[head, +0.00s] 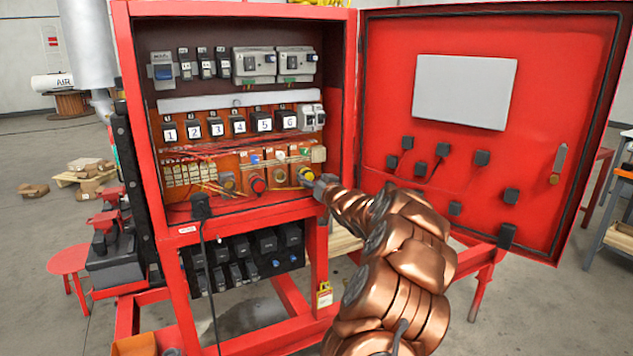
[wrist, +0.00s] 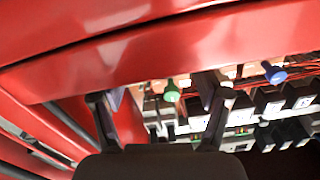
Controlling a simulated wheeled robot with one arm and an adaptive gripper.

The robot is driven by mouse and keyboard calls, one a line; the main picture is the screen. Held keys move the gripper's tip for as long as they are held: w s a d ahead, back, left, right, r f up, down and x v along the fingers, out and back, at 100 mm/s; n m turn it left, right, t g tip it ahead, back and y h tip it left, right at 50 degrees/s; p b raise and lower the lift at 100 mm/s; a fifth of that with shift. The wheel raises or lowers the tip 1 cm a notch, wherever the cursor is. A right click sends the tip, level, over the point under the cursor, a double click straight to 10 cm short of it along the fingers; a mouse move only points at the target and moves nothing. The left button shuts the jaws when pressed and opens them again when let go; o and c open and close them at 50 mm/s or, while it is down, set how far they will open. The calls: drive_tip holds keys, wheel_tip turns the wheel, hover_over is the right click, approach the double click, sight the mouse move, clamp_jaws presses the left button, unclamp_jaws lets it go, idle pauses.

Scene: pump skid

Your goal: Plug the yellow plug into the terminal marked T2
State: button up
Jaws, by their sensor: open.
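A yellow round piece (head: 305,175), possibly the yellow plug, sits at the lower right of the open red cabinet, right beside my gripper (head: 323,186). My arm reaches in from the lower right, and the gripper partly covers that corner. In the wrist view my gripper (wrist: 158,98) has its two dark fingers spread apart, with no held object visible between them. A green knob (wrist: 172,92) shows beyond the gap. I cannot read any T2 mark, and the yellow piece is not clear in the wrist view.
The red cabinet frame (wrist: 130,55) crosses the wrist view close to the fingers. The cabinet door (head: 400,160) stands open at right. A red knob (head: 257,184) sits left of the yellow piece. A black plug (head: 200,205) with a hanging cable is at the lower left.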

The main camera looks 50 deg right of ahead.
drive_tip(key=shift+p+x, duration=0.4)
drive_tip(key=shift+x, duration=1.05)
drive_tip(key=shift+f, duration=0.1)
drive_tip(key=shift+c, duration=0.3)
drive_tip(key=c, duration=1.1)
drive_tip(key=o, duration=0.5)
drive_tip(key=c, duration=0.5)
drive_tip(key=shift+c, duration=0.2)
